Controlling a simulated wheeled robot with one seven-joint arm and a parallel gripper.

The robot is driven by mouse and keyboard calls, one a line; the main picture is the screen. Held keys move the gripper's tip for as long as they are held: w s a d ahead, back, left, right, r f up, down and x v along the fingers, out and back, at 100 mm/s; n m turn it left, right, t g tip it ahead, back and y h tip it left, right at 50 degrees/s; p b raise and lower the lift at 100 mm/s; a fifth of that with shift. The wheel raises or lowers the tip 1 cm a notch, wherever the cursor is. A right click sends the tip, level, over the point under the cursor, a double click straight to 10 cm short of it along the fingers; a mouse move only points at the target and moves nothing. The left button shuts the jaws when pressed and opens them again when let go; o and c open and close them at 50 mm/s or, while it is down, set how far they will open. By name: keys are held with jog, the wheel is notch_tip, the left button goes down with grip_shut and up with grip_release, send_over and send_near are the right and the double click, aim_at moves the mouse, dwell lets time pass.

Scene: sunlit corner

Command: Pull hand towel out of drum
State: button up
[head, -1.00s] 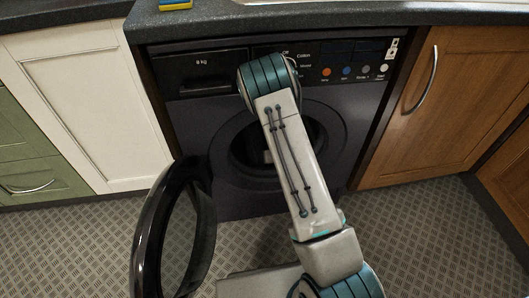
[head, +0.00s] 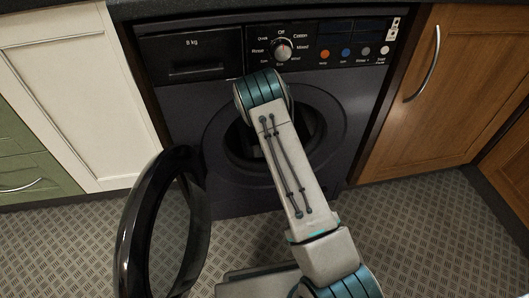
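The dark washing machine (head: 178,112) stands in the middle of the head view. Its round door (head: 127,240) is swung open to the left. The drum opening (head: 312,128) is dark and partly covered by my arm. I cannot make out a hand towel in it. My arm reaches across the front of the machine toward the opening. My gripper is hidden behind the arm, so its state does not show.
A white cupboard (head: 72,95) and green drawers (head: 30,160) are on the left. A wooden cupboard (head: 445,90) with a curved handle is on the right. The dark worktop (head: 200,8) runs above. Patterned floor (head: 420,235) is clear at the right front.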

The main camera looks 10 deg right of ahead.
jog(key=shift+f, duration=0.1)
grip_shut()
dwell(0.3)
